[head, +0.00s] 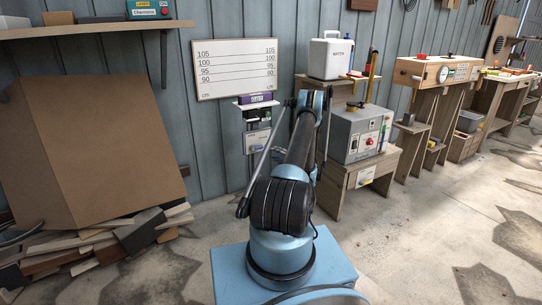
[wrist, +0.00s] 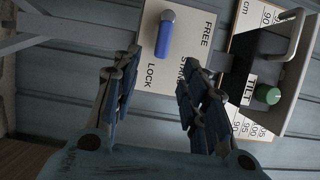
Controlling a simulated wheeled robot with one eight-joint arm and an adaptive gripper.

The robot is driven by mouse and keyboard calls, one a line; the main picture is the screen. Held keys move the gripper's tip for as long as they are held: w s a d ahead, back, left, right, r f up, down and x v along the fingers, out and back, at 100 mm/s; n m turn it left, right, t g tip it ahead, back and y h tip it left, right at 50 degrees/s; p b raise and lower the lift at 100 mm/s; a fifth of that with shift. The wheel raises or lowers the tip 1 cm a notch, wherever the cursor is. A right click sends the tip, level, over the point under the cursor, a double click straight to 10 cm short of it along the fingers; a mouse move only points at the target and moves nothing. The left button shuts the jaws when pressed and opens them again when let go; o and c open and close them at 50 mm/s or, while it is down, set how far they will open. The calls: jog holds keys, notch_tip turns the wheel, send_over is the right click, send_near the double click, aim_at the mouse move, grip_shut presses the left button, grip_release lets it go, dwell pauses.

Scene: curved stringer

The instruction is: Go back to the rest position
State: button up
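My gripper (wrist: 158,72) is open and empty in the wrist view, with its two blue-grey jointed fingers spread apart. A pale panel (wrist: 180,62) marked FREE, STAND and LOCK lies beyond the fingertips. A blue lever (wrist: 165,34) on it shows above the gap between the fingers, and no finger appears to hold it. In the head view my arm reaches forward toward the wall. My fingers cannot be made out there.
A white scale board (head: 237,69) hangs on the wall. Left are a brown board (head: 90,150) and scrap wood (head: 130,235). Right are a grey machine (head: 357,133) and benches. A dark unit marked TILT (wrist: 258,75) has a green knob. Floor at the right is open.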

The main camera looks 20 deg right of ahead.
jog(key=shift+s+d, duration=0.2)
jog(key=shift+s, duration=0.05)
jog(key=shift+r, duration=0.1)
